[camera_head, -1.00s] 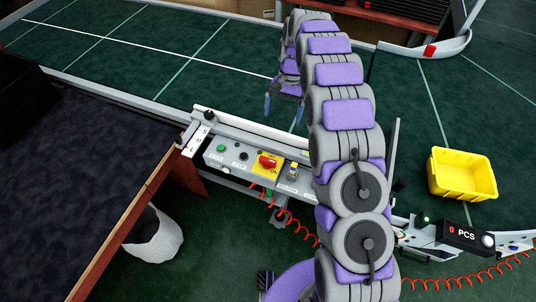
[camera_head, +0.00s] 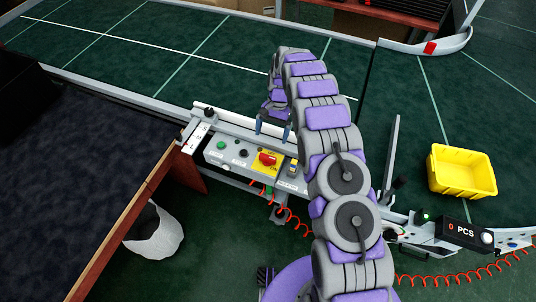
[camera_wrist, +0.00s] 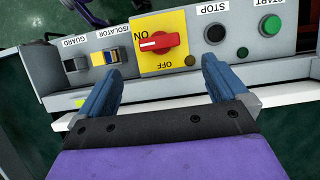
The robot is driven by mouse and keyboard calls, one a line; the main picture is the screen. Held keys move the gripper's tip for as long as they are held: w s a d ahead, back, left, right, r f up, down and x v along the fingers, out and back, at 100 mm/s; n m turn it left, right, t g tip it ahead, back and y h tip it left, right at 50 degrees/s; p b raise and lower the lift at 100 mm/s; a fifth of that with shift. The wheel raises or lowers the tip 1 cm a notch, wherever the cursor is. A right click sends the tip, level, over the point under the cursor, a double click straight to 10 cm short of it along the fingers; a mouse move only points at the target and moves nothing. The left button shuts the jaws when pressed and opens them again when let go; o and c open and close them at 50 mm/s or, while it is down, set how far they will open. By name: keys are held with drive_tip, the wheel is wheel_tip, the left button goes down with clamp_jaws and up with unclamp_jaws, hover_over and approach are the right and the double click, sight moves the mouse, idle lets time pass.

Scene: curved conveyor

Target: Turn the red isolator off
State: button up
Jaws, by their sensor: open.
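The red isolator (camera_head: 267,159) is a rotary knob on a yellow plate on the grey control panel. In the wrist view the isolator (camera_wrist: 163,41) has its white pointer turned toward the ON label, with OFF on the other side of the plate. My gripper (camera_head: 273,131) is just above and behind the panel in the head view. In the wrist view my gripper (camera_wrist: 167,82) is open and empty, its blue fingers apart on either side of the yellow plate's near edge. The knob is beyond the fingertips, and no contact shows.
The panel also has a black STOP button (camera_wrist: 215,33), a green START button (camera_wrist: 270,25), a yellow-framed switch (camera_wrist: 106,58) and a GUARD switch (camera_wrist: 75,64). A yellow bin (camera_head: 462,173) stands at the right. A dark table (camera_head: 85,150) is at the left.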

sight(268, 156)
drive_tip(key=b+x, duration=0.1)
drive_tip(key=x, duration=0.9)
drive_tip(key=shift+c, duration=0.4)
drive_tip(key=c, duration=1)
